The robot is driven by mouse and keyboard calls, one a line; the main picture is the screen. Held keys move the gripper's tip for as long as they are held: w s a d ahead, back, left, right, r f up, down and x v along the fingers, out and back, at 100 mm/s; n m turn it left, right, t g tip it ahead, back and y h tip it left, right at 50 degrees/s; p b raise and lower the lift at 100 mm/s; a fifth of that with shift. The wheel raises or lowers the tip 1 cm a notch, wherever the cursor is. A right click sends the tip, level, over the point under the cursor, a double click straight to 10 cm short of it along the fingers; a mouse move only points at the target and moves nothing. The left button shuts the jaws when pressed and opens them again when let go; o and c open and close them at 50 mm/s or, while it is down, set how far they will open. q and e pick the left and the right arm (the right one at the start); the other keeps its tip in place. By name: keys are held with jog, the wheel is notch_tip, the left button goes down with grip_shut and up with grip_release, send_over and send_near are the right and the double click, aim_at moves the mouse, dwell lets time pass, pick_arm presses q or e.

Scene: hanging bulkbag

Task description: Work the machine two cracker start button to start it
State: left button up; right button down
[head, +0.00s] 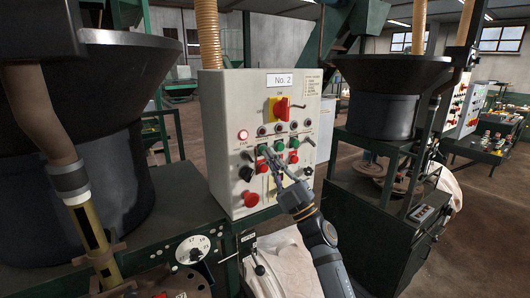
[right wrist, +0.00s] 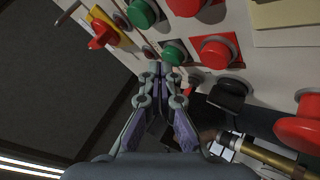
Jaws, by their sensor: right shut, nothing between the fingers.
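The grey control panel (head: 225,150) marked "No. 2" stands in the middle of the head view. It has a row of green buttons with red buttons below; their small labels are unreadable. My right gripper (head: 266,155) is shut and empty, its tips at the left green button (head: 262,149). In the right wrist view the closed tips (right wrist: 160,72) are right beside that green button (right wrist: 173,52); I cannot tell whether they touch it. A red button (right wrist: 215,50) is close by. My left gripper is not in view.
A red rotary switch (head: 281,108) on yellow sits above the buttons, and a large red mushroom button (head: 250,199) at the lower left. Black knobs (head: 246,173) flank the rows. Black drums (head: 110,130) stand left and right (head: 385,95) of the panel.

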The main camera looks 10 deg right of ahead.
jog(key=shift+w+a, duration=0.1)
jog(key=shift+w, duration=0.2)
dwell(0.4)
jog(key=shift+s, duration=0.1)
jog(key=shift+s+d, duration=0.3)
jog(key=shift+s, duration=0.35)
jog(key=s, duration=0.1)
jog(key=s+d, duration=0.1)
jog(key=s, duration=0.2)
jog(key=shift+s+d, duration=0.3)
jog(key=shift+s, duration=0.05)
dwell(0.5)
